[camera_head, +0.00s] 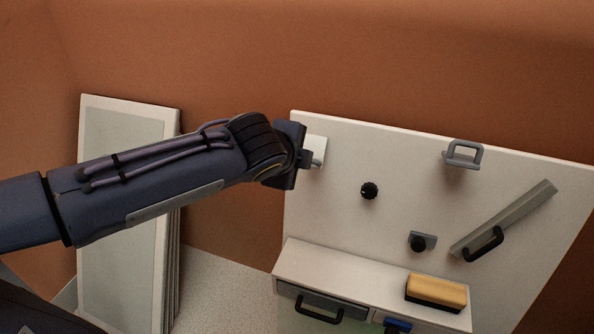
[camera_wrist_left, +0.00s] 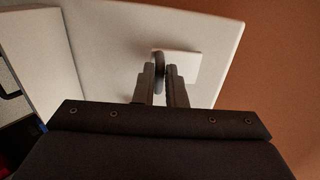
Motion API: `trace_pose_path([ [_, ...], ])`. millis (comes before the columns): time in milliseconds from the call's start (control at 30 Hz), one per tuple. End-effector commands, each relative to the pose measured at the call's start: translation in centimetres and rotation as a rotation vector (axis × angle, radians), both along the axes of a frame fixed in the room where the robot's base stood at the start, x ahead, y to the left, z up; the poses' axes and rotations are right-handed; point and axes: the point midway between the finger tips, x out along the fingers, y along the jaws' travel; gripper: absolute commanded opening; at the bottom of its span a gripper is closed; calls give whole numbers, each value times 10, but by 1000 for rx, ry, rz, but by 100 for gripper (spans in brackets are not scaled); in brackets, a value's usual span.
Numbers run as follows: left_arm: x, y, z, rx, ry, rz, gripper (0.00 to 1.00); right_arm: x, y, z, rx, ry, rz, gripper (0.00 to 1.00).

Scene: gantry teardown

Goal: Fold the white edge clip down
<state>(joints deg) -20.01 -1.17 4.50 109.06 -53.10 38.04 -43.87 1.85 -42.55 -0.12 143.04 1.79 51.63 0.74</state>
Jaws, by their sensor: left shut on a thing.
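The white edge clip (camera_head: 317,147) sits at the upper left edge of the upright white board (camera_head: 335,215). My left gripper (camera_head: 309,160) reaches it from the left and covers part of it. In the left wrist view the clip's white plate (camera_wrist_left: 184,66) lies flat on the board, and a curved grey part (camera_wrist_left: 158,62) stands by its edge. The fingers of my left gripper (camera_wrist_left: 162,86) are closed on this curved part. How far the clip is tilted is hard to tell. My right gripper is not in view.
The board also carries a black knob (camera_head: 369,190), a grey bracket (camera_head: 462,154), a small latch (camera_head: 420,241) and a slanted bar (camera_head: 503,220) with a black handle. Below is a ledge with a yellow block (camera_head: 436,290) and a drawer (camera_head: 322,304). Pale panels (camera_head: 125,125) lean at left.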

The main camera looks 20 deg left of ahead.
Motion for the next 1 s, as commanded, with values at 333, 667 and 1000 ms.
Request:
trace_pose_path([
  [333, 2, -1, -32, 4, 24, 2, 2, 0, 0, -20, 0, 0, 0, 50],
  [667, 3, 0, -28, 3, 16, 2, 32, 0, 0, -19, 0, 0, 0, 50],
  [1000, -10, 1, -13, 2, 11, 2, 32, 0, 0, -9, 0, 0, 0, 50],
])
